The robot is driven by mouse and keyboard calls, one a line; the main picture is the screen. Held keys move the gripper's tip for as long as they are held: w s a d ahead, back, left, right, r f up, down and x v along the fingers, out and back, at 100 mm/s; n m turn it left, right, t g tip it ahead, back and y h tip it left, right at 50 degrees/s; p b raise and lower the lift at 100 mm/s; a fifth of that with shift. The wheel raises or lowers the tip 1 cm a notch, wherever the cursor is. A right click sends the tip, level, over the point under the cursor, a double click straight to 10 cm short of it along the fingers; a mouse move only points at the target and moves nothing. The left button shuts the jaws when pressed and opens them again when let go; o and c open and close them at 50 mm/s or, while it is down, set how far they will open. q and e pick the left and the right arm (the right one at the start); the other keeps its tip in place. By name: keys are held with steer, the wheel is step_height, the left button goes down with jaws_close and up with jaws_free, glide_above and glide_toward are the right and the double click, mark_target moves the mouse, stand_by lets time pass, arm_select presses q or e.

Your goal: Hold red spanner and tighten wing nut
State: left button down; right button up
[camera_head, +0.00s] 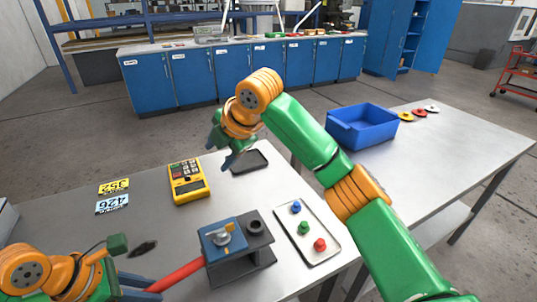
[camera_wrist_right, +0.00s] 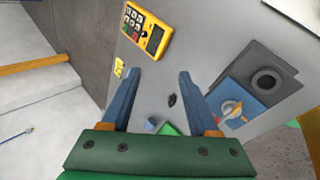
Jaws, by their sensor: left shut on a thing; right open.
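The red spanner (camera_head: 178,273) lies between my left gripper (camera_head: 140,286) and the near left side of the grey valve block (camera_head: 238,272). My left gripper is shut on it; whether its far end touches the block is unclear. The wing nut (camera_head: 222,237), silver with a small orange part beside it, sits on the block's blue plate (camera_head: 211,251). It also shows at the right of the right wrist view (camera_wrist_right: 232,110). My right gripper (camera_head: 225,152) is open and empty, above the table behind the block. Its spread fingers (camera_wrist_right: 172,92) show in the wrist view.
A yellow meter (camera_head: 187,182) lies behind the block. A tray (camera_head: 325,250) with blue, green and red knobs is at right. A dark small item (camera_head: 143,248) lies near my left gripper. A blue bin (camera_head: 362,128) stands on the right table.

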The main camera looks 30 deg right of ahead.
steer(key=w+d+f+m+h, duration=0.1)
steer(key=d+f+m+h, duration=0.2)
steer(key=d, duration=1.1)
steer(key=w+d+f+m+t+h, duration=0.1)
steer(key=d+f+m, duration=0.5)
steer(key=d, duration=0.8)
step_height(320, 180, down, 2)
steer(key=shift+f+h, duration=0.1)
steer(key=shift+h, duration=0.8)
